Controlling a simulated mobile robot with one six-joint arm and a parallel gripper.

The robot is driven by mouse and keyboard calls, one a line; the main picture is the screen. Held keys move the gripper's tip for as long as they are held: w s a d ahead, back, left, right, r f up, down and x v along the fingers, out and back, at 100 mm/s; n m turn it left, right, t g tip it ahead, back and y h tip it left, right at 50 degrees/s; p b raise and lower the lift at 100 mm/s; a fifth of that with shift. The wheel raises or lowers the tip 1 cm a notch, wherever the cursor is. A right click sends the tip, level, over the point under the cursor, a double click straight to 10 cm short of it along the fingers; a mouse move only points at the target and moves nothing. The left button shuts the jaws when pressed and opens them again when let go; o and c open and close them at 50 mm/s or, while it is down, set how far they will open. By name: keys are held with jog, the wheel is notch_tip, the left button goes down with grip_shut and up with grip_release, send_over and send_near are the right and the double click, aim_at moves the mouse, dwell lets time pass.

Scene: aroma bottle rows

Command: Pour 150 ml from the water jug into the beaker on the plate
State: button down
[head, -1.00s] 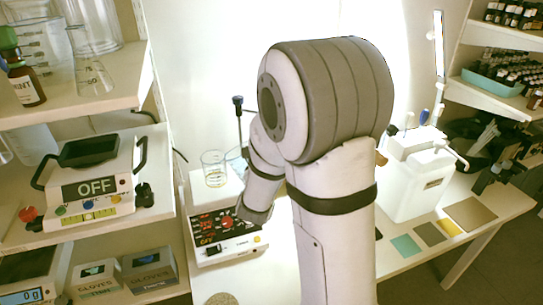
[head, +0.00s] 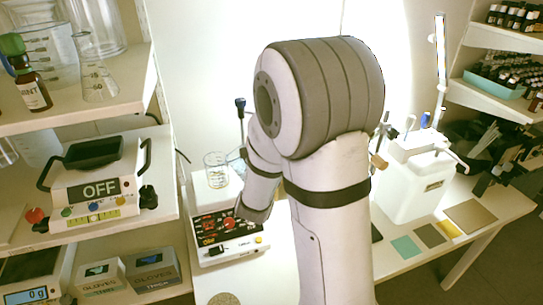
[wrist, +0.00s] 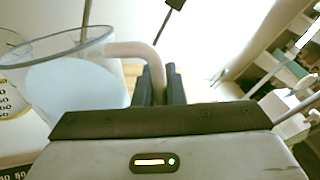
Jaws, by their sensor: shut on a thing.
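The beaker (head: 215,169) stands upright on the white plate device with a dark control panel (head: 222,226), just left of my arm in the head view. The water jug (head: 238,166) is partly hidden behind my arm, close to the right of the beaker. In the wrist view my gripper (wrist: 160,86) is shut on the handle of the clear jug (wrist: 75,90), which holds pale blue water. The beaker's marked wall (wrist: 14,95) shows at the left edge, beside the jug. Whether water is flowing is not clear; the beaker's contents are hard to read.
A stirring rod on a stand (head: 240,108) rises behind the beaker. A white tank (head: 412,180) stands right of my arm. A shelf at left holds glassware and an "OFF" device (head: 98,188). A round cork mat (head: 224,299) lies in front.

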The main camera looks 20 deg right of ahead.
jog(key=shift+w+a+r+n+p, duration=0.4)
jog(key=shift+r+p, duration=0.2)
jog(key=shift+p, duration=0.65)
dwell(0.4)
jog(key=shift+w+a+r+n+g+p, duration=0.2)
jog(key=shift+r+n+p, duration=0.3)
jog(key=shift+p, duration=0.8)
jog(key=shift+w+a+r+n+g+p, duration=0.25)
jog(key=shift+r+p, duration=0.35)
jog(key=shift+p, duration=0.7)
dwell(1.0)
jog(key=shift+s+f, duration=0.1)
jog(key=shift+f+b, duration=0.2)
jog(key=shift+b, duration=0.45)
jog(key=shift+s, duration=0.1)
jog(key=shift+a+r+p, duration=0.1)
jog(key=shift+r+p, duration=0.3)
jog(key=shift+p, duration=0.1)
dwell(1.4)
